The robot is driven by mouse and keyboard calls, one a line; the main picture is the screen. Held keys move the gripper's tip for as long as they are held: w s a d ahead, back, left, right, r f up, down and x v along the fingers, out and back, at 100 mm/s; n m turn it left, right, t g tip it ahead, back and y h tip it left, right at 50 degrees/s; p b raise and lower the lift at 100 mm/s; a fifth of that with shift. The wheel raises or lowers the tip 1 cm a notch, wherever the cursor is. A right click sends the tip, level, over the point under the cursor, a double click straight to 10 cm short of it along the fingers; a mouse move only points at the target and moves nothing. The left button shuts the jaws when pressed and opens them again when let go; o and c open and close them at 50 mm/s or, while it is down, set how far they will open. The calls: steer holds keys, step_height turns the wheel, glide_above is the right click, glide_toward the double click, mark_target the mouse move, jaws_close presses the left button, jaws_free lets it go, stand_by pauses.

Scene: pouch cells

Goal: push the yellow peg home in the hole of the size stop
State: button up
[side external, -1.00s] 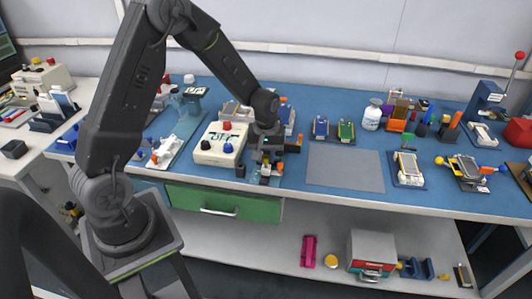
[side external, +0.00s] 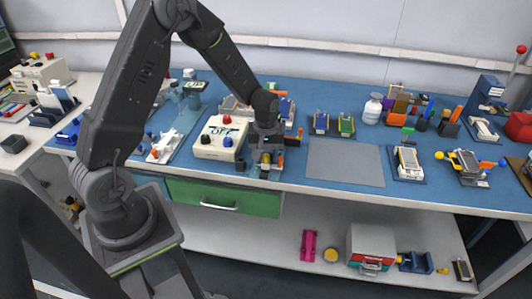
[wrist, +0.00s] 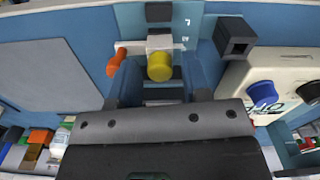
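The yellow peg (wrist: 160,66) shows its round end in the wrist view, beside a pale block of the size stop (wrist: 159,42). An orange knob (wrist: 116,62) sticks out to its left. In the wrist view the fingers of my gripper (wrist: 161,75) stand apart on either side of the peg, with a gap visible. How deep the peg sits in its hole is hidden.
A white box with red and blue buttons (side external: 220,138) stands close left of my gripper. A dark square holder (wrist: 235,38) is close by. A grey mat (side external: 345,162) lies clear to the right. The bench front edge is near.

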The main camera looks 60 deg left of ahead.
mark_target(266, 155)
steer(key=shift+o, duration=0.7)
steer(key=shift+r, duration=0.3)
step_height(266, 155, up, 13)
steer(key=shift+r, duration=0.15)
